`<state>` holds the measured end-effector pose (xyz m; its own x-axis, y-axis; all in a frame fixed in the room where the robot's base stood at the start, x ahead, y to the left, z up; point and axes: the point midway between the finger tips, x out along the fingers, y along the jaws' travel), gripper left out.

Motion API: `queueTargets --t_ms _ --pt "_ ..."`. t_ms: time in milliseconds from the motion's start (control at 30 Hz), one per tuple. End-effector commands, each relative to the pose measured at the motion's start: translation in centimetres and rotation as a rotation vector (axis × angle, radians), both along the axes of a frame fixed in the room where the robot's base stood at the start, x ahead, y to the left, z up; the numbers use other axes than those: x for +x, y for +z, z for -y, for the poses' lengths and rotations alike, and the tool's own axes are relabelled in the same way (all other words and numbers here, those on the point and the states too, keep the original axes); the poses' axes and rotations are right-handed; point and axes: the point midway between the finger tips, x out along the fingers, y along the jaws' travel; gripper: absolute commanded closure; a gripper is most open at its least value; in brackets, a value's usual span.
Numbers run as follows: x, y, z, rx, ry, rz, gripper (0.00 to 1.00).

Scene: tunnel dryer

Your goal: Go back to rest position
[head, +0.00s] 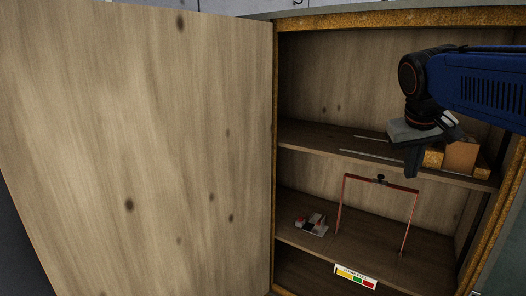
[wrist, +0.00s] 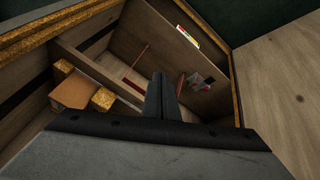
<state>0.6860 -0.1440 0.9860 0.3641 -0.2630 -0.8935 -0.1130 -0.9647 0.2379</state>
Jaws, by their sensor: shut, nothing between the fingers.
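My gripper (head: 412,172) hangs pointing down at the upper right, in front of the open wooden cabinet's upper shelf (head: 330,137). Its dark fingers (wrist: 160,85) are together in the wrist view, with nothing between them. My blue arm reaches in from the right edge. The gripper appears close to the wooden blocks on the upper shelf, just left of them in the head view; I cannot tell the exact gap.
The cabinet door (head: 140,150) stands wide open at left. Brown blocks (head: 461,157) sit on the upper shelf. The right cabinet wall is close to my arm.

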Motion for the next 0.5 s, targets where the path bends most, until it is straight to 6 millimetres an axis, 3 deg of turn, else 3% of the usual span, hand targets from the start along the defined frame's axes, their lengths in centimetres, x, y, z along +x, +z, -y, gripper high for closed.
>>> queueTargets --t_ms 100,500 --pt "-3.9 -3.6 -1.5 0.044 0.031 0.003 1.00" --pt "-15.6 -17.0 -6.0 0.185 0.105 0.017 1.00"
